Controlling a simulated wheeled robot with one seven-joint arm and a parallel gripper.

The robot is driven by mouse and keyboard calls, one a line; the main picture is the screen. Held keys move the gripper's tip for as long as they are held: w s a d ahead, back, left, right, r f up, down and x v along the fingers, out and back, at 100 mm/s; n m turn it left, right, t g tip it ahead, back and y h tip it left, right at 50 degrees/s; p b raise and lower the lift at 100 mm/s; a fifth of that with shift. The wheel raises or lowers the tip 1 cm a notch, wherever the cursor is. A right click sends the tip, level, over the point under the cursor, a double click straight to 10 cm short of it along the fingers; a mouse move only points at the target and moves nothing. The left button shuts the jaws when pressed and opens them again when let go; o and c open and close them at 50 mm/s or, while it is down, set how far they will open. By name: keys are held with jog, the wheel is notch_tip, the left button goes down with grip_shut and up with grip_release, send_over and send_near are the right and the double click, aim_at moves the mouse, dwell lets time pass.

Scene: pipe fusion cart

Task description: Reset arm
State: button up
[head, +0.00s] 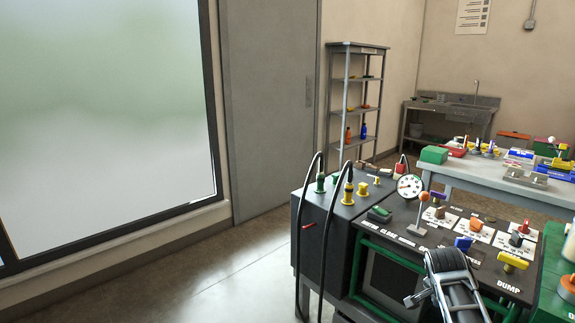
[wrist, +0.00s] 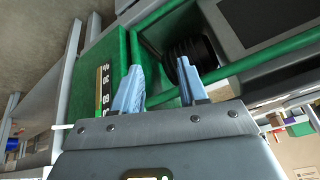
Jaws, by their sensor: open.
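My gripper (wrist: 159,67) is open in the wrist view, its two pale blue fingers apart with nothing held between them. Beyond the fingers are the cart's green tube frame (wrist: 245,68) and a green panel (wrist: 93,72) with a numbered scale. A black ribbed cylinder (wrist: 190,50) lies behind the right fingertip; I cannot tell whether they touch.
Black hoses (head: 328,245) arch over the cart's left side. A workbench (head: 490,182) with coloured parts stands behind it. A shelf rack (head: 352,100) and a sink (head: 450,108) are at the back. The floor left of the cart (head: 215,275) is clear.

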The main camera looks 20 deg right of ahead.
jog(key=s+a+f+n+t, duration=0.2)
jog(key=s+a+f+n, duration=0.15)
jog(key=a, duration=0.35)
jog(key=s+a+f+n+t, duration=0.2)
jog(key=s+a+f, duration=0.3)
jog(key=a, duration=0.2)
jog(key=s+a+n+t+y, duration=0.1)
jog(key=s+a+n+t, duration=0.3)
jog(key=s+a, duration=0.55)
jog(key=s+a+r+n+t+y, duration=0.25)
jog(key=s+a+r+n, duration=0.25)
jog(key=s+a+r, duration=0.45)
jog(key=s+a+r+n+t, duration=0.1)
jog(key=s+r+n, duration=0.1)
jog(key=s+r, duration=0.3)
jog(key=s+a+r+n+t+y, duration=0.1)
jog(key=s+r, duration=0.3)
jog(key=r, duration=0.7)
jog(key=shift+s+r+n+t, duration=0.15)
jog(key=shift+s+n+t, duration=0.2)
jog(key=shift+t, duration=0.4)
